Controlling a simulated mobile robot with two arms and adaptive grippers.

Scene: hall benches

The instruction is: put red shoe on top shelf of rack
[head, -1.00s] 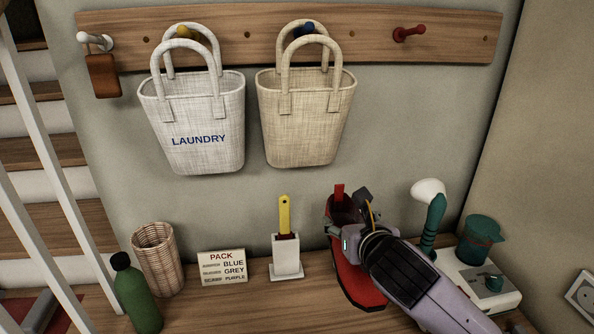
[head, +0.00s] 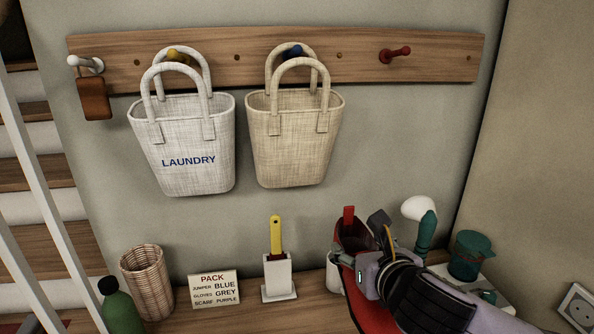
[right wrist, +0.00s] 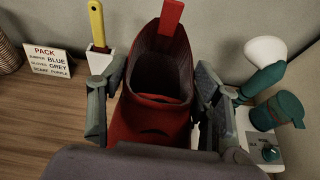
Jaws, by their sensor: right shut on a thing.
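The red shoe (head: 371,312) is held by my right gripper (head: 368,262) at the lower right of the head view. In the right wrist view the red shoe (right wrist: 158,80) sits between the two fingers of my right gripper (right wrist: 158,112), with its dark opening and red heel tab facing up. The gripper is shut on it. The arm hides part of the shoe in the head view. No rack shelf can be made out in either view. My left gripper is not in view.
Two bags (head: 184,150) (head: 296,145) hang from a peg rail (head: 350,69) on the wall. Below are a wicker basket (head: 147,282), a green bottle (head: 121,309), a PACK sign (head: 215,289), a yellow-handled brush holder (head: 278,275) and a teal cup (head: 468,256).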

